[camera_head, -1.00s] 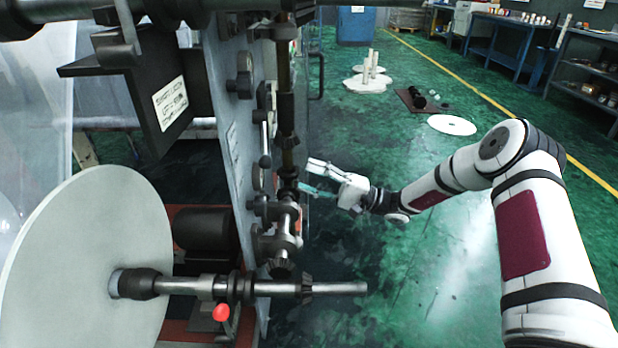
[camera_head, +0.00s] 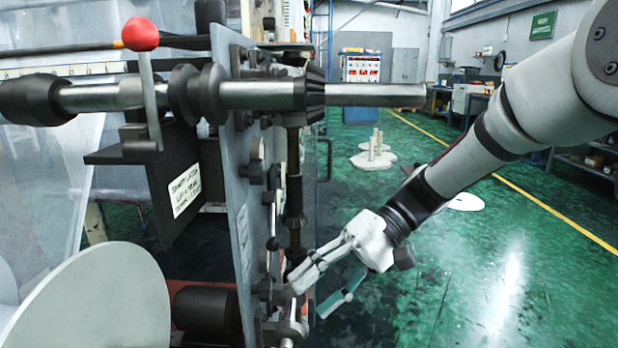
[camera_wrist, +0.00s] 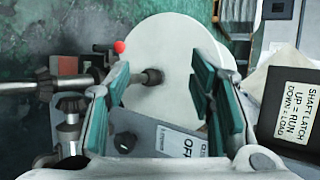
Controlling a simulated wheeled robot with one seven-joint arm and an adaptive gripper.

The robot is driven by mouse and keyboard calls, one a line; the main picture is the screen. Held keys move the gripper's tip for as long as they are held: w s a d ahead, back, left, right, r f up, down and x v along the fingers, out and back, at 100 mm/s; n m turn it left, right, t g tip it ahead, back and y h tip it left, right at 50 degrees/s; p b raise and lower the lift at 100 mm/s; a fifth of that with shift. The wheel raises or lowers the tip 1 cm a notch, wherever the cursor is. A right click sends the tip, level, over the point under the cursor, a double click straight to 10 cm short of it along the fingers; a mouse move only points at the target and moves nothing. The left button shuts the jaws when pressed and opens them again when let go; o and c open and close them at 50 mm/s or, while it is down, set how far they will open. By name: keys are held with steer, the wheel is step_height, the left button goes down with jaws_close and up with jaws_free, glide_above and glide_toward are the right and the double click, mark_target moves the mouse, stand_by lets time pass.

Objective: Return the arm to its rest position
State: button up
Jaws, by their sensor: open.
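My gripper (camera_head: 322,290) is open and empty beside the film tower's grey side plate (camera_head: 243,200) in the head view. My white arm (camera_head: 470,150) comes in from the upper right and slopes down to it. In the wrist view my gripper (camera_wrist: 160,100) shows its two teal finger pads spread apart. Between and beyond them are a large white disc (camera_wrist: 175,45) on a dark hub and a metal shaft (camera_wrist: 50,88). In the head view I cannot tell whether the fingers touch the tower parts.
A shaft with a red-knobbed lever (camera_head: 140,40) crosses the upper left. A labelled bracket (camera_head: 185,190) and a white disc (camera_head: 100,305) stand at the left. White discs with posts (camera_head: 375,155) lie farther back.

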steer(key=s+d+r+m+t+h, duration=0.1)
steer(key=s+d+m+t+h, duration=0.3)
steer(key=s+d, duration=0.7)
steer(key=s+d+n+t+h, duration=0.1)
steer(key=s+d+h, duration=0.5)
steer(key=s, duration=0.9)
step_height(320, 180, up, 31)
steer(key=t+p, duration=0.4)
steer(key=p, duration=2.5)
steer(key=shift+d, duration=0.3)
steer(key=shift+w, duration=0.15)
